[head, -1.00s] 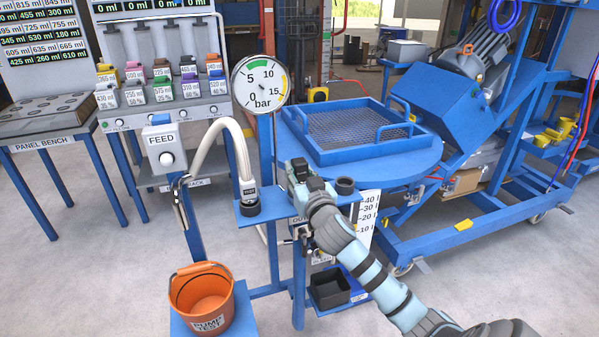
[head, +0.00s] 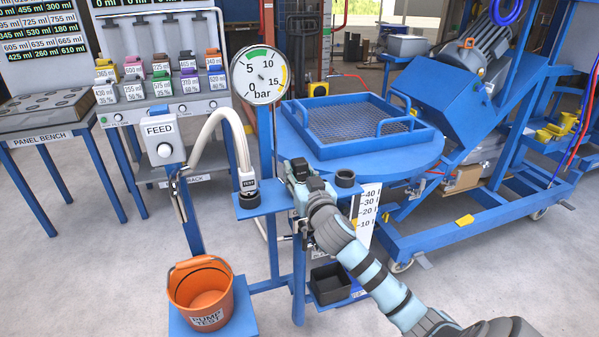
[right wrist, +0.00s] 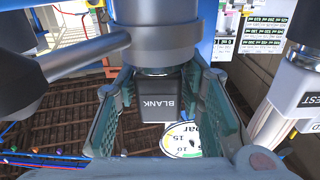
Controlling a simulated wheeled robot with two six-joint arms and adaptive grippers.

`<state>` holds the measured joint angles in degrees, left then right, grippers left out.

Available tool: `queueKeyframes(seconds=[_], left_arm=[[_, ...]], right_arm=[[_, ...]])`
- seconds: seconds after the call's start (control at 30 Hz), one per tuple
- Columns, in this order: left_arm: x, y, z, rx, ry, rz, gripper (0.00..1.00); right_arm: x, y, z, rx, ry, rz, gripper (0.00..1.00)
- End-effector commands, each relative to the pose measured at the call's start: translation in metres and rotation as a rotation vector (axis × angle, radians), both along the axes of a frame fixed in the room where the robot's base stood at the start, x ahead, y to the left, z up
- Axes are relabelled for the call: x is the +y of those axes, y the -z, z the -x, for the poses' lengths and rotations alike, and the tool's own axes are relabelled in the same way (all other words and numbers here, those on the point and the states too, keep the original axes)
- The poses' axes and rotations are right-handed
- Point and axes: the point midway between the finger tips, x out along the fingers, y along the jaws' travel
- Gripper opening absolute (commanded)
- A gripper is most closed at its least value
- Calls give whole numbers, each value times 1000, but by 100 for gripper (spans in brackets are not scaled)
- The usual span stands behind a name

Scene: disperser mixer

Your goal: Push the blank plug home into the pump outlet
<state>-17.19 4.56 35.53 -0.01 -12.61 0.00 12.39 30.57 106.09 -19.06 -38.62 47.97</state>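The blank plug (right wrist: 160,106), a dark block lettered BLANK, sits between the fingertips of my right gripper (right wrist: 160,88) in the right wrist view. A silver ring shows between the plug and the dark cylinder of the pump outlet (right wrist: 153,42). The plug is lined up with the outlet; how deep it sits is unclear. In the head view my right gripper (head: 300,190) is over the blue pump stand, hiding most of the plug and outlet. My left gripper is out of view.
The test hose plug (head: 248,184) stands in a black holder to the left; an empty-looking black cup (head: 345,178) is to the right. A pressure gauge (head: 258,76) rises behind. An orange bucket (head: 201,290) and black bin (head: 330,285) are below.

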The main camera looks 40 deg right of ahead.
Motion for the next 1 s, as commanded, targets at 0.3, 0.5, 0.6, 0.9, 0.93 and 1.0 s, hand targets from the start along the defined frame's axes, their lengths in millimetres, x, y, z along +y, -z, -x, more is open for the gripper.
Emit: queueKeyframes(seconds=[0.3,0.5,0.6,0.9,0.93,1.0], left_arm=[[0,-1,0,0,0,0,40],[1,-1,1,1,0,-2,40],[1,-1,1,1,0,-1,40],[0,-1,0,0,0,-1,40],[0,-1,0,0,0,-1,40],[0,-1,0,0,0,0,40]], right_arm=[[0,0,0,1,1,0,54],[6,1,16,2,-1,2,54],[15,1,39,3,-2,3,54],[40,0,106,1,-1,1,54],[41,0,108,0,-1,1,54],[42,0,112,0,0,0,54]])
